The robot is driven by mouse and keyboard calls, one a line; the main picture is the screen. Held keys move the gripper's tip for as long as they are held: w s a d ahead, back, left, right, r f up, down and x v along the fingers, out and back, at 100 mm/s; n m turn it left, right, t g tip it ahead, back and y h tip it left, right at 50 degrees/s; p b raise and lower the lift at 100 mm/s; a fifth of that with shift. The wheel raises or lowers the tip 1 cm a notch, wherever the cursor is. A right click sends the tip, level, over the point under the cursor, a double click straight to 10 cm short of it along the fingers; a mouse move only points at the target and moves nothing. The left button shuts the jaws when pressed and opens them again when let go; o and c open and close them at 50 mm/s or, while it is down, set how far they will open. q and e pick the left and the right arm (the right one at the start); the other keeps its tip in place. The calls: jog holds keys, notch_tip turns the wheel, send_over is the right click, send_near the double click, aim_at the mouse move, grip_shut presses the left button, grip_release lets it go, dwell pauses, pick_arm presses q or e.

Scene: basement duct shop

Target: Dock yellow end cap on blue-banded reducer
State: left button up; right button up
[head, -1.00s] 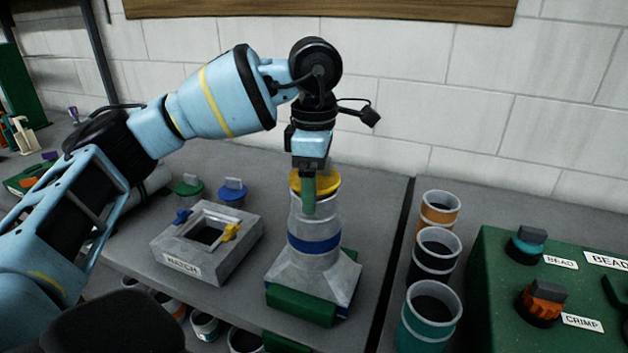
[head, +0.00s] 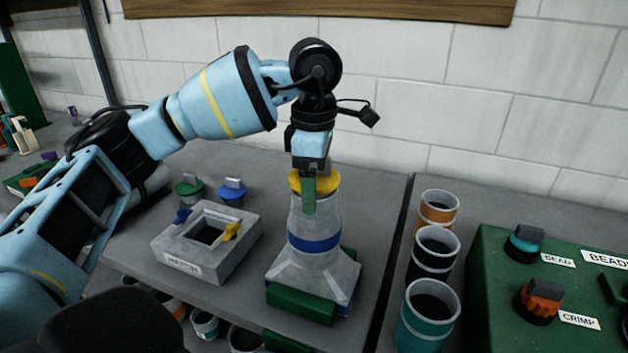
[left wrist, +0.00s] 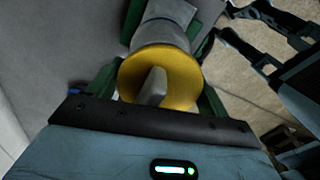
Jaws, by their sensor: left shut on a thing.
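The yellow end cap (head: 326,181) is at the top mouth of the blue-banded reducer (head: 314,245). My left gripper (head: 309,188) points down and is shut on the cap's grey grip tab. In the left wrist view the yellow cap (left wrist: 178,75) covers the reducer's mouth, with the tab between my green fingers (left wrist: 157,88). I cannot tell whether the cap is fully seated or a small gap remains. The reducer stands upright, wide square end down, between green holder blocks (head: 302,304). My right gripper is not in view.
Orange, black and teal-banded cups (head: 427,322) stand to the right, before a green panel (head: 490,290) with knobs.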

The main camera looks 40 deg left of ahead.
pick_arm(q)
jog(key=shift+f, duration=0.55)
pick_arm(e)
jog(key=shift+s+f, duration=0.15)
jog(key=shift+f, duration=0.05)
pick_arm(q)
jog(key=o, duration=0.7)
jog(key=shift+o, duration=0.2)
jog(key=shift+r+p, duration=1.05)
jog(key=shift+r, duration=1.9)
jog(key=shift+r+p, duration=0.8)
jog(key=shift+r, duration=1.8)
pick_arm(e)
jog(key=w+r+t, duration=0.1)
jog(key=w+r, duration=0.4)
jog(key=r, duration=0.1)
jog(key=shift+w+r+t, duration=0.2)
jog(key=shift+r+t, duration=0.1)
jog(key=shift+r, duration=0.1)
pick_arm(q)
jog(key=shift+f, duration=0.1)
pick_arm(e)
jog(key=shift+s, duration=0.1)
